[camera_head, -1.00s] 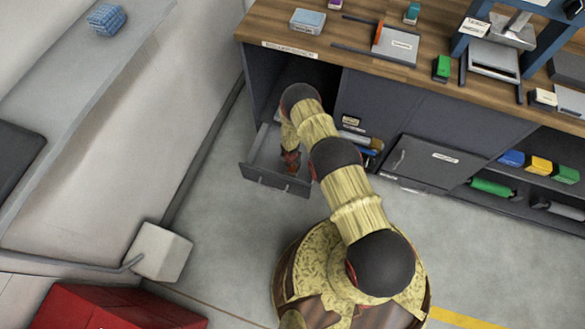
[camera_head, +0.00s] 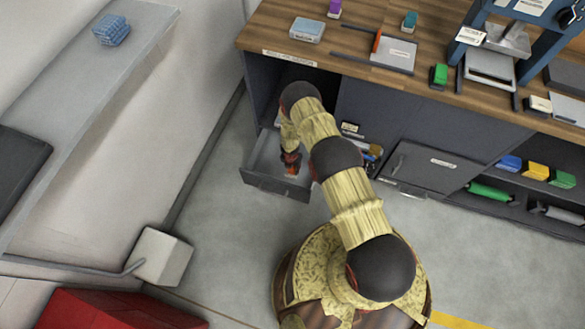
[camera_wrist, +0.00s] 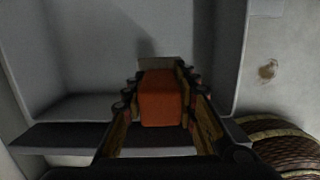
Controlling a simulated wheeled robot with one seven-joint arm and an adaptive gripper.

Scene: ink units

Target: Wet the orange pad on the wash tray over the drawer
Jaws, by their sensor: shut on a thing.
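My gripper (camera_head: 291,158) is down inside the open drawer (camera_head: 262,182) at the left end of the bench. In the wrist view its fingers (camera_wrist: 160,100) are shut on an orange pad (camera_wrist: 161,97), a block shape between the two fingers. Orange also shows at the gripper's tip in the head view. I cannot tell whether the pad touches the drawer floor. On the counter above, a flat grey tray (camera_head: 397,56) with a white label has an orange strip at its left edge. The labels are too small to read, so I cannot tell which is the wash tray.
A pale blue box (camera_head: 307,29) stands on the wooden counter (camera_head: 275,25) above the drawer. A green block (camera_head: 439,75) and a blue-framed press (camera_head: 480,30) are farther right. The pale drawer walls stand close around my gripper. Grey floor lies clear left of my base.

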